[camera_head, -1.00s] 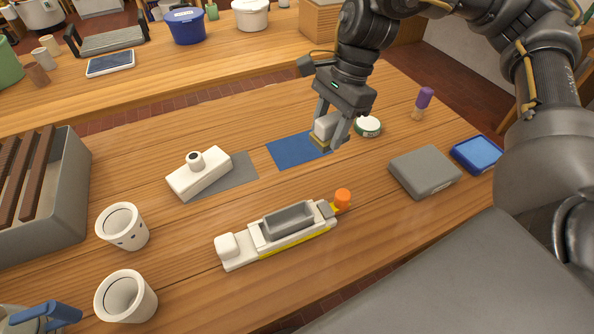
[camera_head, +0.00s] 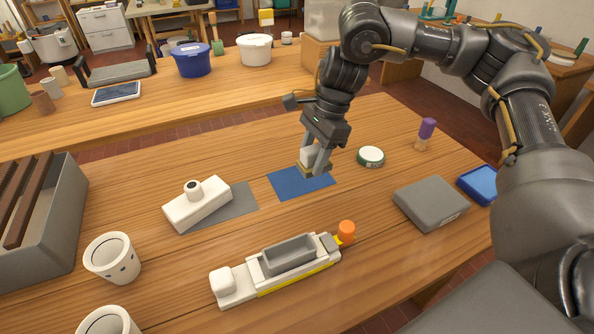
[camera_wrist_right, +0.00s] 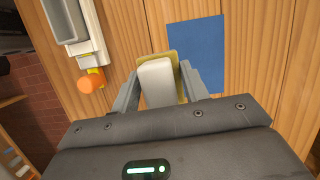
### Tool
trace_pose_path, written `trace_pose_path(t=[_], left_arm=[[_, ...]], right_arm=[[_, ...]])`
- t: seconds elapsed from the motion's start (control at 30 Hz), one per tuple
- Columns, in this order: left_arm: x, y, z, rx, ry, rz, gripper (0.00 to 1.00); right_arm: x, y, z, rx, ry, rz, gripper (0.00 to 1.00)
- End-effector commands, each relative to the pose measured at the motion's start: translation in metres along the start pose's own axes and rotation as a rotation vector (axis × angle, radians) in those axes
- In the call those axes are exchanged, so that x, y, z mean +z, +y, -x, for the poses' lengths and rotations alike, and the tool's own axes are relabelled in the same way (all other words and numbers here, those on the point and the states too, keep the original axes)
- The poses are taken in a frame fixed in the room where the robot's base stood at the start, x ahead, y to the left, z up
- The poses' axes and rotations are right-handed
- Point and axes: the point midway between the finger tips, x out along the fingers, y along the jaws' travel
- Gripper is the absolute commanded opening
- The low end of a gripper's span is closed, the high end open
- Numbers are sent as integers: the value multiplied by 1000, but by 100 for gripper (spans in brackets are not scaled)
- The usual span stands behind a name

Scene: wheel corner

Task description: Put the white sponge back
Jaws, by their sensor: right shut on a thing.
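The white sponge (camera_head: 307,156), a white block with a yellowish-tan base, is between the fingers of my right gripper (camera_head: 316,167). My right gripper is shut on it. In the head view the sponge overlaps the far part of the blue mat (camera_head: 297,186); I cannot tell whether its base touches anything. In the right wrist view the sponge (camera_wrist_right: 156,82) sits between the two fingers, with the blue mat (camera_wrist_right: 197,50) to its right. The fingers hide part of the sponge in the head view. My left gripper is out of view.
A long white-and-grey caddy (camera_head: 275,265) with an orange knob (camera_head: 346,230) lies nearer. A white block with a knob (camera_head: 197,207) is on a grey mat (camera_head: 237,200). A round green-and-white tin (camera_head: 371,156), purple-topped stamp (camera_head: 426,132) and grey case (camera_head: 430,203) stand right.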

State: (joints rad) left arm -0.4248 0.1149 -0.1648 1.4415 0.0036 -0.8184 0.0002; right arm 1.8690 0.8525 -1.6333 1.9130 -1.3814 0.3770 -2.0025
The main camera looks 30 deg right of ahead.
Motion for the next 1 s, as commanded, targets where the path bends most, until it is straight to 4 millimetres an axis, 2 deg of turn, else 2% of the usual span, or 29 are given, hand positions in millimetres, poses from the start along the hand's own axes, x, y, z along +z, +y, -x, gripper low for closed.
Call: trace_pose_path(t=[0.03, 0.1, 0.3, 0.63, 0.77, 0.9, 1.0], left_arm=[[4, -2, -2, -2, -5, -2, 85], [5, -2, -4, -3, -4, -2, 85], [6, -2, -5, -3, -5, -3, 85], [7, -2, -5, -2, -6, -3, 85], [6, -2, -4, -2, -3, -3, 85], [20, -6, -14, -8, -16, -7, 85], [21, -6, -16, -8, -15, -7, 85]], right_arm=[[0, -14, -5, 0, 1, -4, 26], [-4, -25, -20, 3, 1, -4, 26], [-9, -47, -46, 0, 1, -1, 26], [-11, -55, -55, 0, -1, 0, 26], [-14, -64, -68, 2, 1, -1, 26], [-20, -63, -86, 2, 0, -1, 26], [-21, -63, -90, -1, -1, 0, 26]])
